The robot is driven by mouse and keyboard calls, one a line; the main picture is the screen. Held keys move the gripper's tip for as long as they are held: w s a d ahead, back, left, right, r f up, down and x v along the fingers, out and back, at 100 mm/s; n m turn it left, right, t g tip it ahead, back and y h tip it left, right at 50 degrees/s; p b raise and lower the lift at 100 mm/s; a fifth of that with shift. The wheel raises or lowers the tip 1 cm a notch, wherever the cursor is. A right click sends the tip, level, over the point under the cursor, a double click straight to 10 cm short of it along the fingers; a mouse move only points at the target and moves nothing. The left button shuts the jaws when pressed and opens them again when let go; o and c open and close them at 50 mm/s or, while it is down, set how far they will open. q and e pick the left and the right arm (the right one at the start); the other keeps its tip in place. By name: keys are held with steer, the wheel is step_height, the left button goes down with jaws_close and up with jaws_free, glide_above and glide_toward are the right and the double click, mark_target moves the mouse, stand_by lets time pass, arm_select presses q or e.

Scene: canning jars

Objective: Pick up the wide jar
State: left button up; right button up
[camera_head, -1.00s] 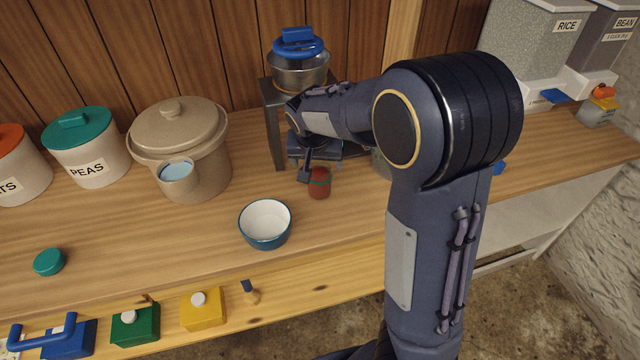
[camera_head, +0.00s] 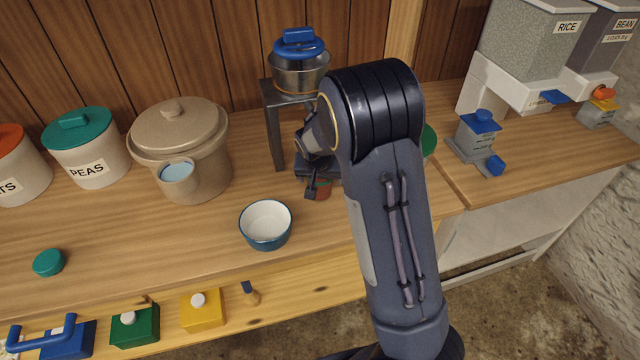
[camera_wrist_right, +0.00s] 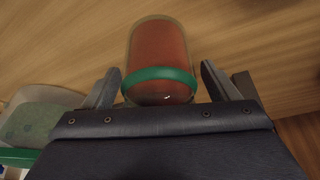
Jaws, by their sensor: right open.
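A red-filled glass jar (camera_head: 323,188) with a green band stands on the wooden counter, mostly hidden behind my right gripper (camera_head: 312,184) in the head view. In the right wrist view the same jar (camera_wrist_right: 158,48) lies between the two open fingers of my right gripper (camera_wrist_right: 161,78), with a small gap at the right finger. A second container, a glass one with green contents (camera_wrist_right: 30,122), shows at the left of the wrist view. A green lid (camera_head: 429,140) peeks out behind my right arm in the head view. I cannot tell which is the wide jar. My left gripper is not in view.
A metal stand (camera_head: 275,135) with a pot (camera_head: 299,72) is just behind the gripper. A blue-and-white bowl (camera_head: 265,224) stands in front, left of the jar. A large beige crock (camera_head: 203,155) is farther left. A grey device with blue parts (camera_head: 476,140) stands right.

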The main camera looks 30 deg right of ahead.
steer(key=c, duration=1.3)
steer(key=shift+r, duration=0.1)
steer(key=shift+c, duration=0.2)
